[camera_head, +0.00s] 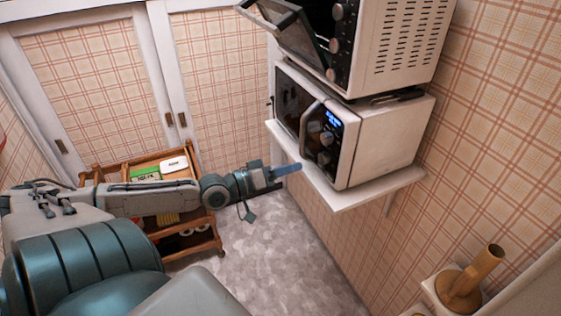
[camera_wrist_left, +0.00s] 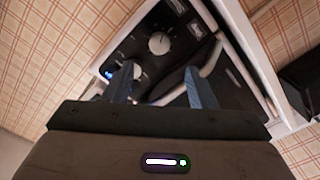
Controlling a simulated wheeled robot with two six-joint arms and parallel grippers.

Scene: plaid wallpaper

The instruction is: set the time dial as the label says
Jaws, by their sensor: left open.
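The white microwave (camera_head: 385,140) stands on a wall shelf, its dark control panel (camera_head: 327,140) facing left. The panel has a lit blue display (camera_head: 333,118) and two round dials, an upper dial (camera_head: 326,138) and a lower dial (camera_head: 323,158). In the left wrist view one dial (camera_wrist_left: 159,43) shows large, with small white markings around it. Which dial sets time, its setting and any label text are too small to read. My left gripper (camera_head: 289,169) is open and empty, left of and below the panel, apart from the dials; its blue fingers (camera_wrist_left: 160,88) point toward the panel.
The microwave's curved door handle (camera_head: 306,125) is close to the dials. An oven (camera_head: 388,45) with its door open sits above. The white shelf (camera_head: 375,191) edge lies below. A wooden cart (camera_head: 213,245) with boxes stands behind my left arm. The floor is clear.

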